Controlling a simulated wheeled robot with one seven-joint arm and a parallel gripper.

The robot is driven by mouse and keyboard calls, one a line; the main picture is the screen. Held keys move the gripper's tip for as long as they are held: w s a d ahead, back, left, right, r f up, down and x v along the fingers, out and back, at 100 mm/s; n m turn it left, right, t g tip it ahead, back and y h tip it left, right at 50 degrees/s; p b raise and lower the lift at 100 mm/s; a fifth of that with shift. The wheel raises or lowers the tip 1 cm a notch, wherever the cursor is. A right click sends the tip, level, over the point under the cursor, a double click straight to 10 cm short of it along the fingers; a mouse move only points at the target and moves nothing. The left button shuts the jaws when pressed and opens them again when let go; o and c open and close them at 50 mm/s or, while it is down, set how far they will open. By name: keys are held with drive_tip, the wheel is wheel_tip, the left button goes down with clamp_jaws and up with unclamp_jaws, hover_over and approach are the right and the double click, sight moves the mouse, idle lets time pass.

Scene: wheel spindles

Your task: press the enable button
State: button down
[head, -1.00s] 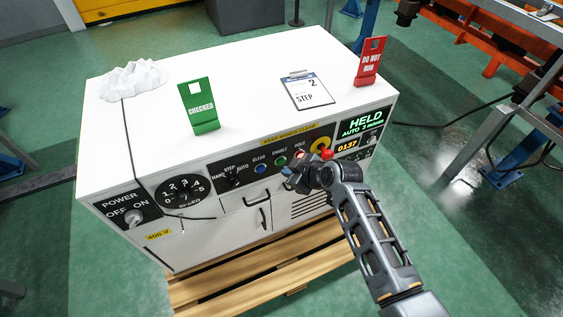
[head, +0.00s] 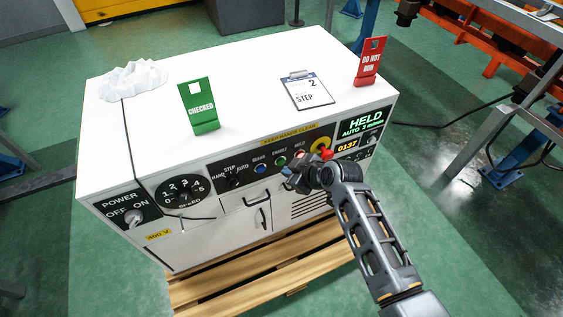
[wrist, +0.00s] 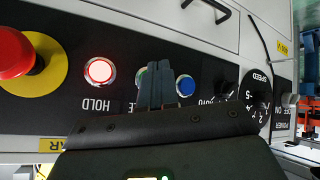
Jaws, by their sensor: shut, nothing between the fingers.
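The green enable button (head: 281,160) sits on the black front panel, between the blue clear button (head: 260,168) and the lit hold button (head: 299,154). In the wrist view the green button (wrist: 142,77) is partly hidden behind my fingers, with the lit hold button (wrist: 99,71) to the left and the blue button (wrist: 185,85) to the right. My gripper (head: 287,174) is shut and empty, just in front of and below the green button in the head view. In the wrist view the shut fingertips (wrist: 156,68) overlap the green button; I cannot tell whether they touch it.
A red emergency stop (wrist: 14,52) on a yellow ring is on the same panel, left of hold in the wrist view. The display (head: 362,124) reads HELD.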

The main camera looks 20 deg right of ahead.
drive_tip(key=shift+w, duration=0.15)
drive_tip(key=shift+w+b, duration=0.3)
drive_tip(key=shift+w, duration=0.35)
idle(0.9)
idle(0.3)
drive_tip(key=shift+s, duration=0.8)
drive_tip(key=shift+s+p, duration=1.15)
drive_tip(key=shift+s, duration=1.35)
